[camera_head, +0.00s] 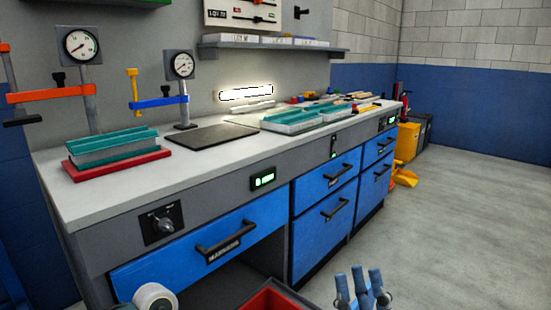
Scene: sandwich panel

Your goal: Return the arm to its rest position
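My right gripper (361,284) is at the bottom edge, right of centre, low in front of the blue drawers. Its blue-grey fingers point up and stand apart, with nothing seen between them. Its base and most of the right arm are cut off by the frame. A round white and grey part (155,298) at the bottom left looks like a link of my own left arm. My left gripper is not in view.
The workbench (100,205) with blue drawers (322,190) runs back to the right. On it are a red base (120,165) with a teal-topped panel (110,146), a dark plate (212,134), gauges and clamps. A red bin (275,299) is below. The floor at right is clear.

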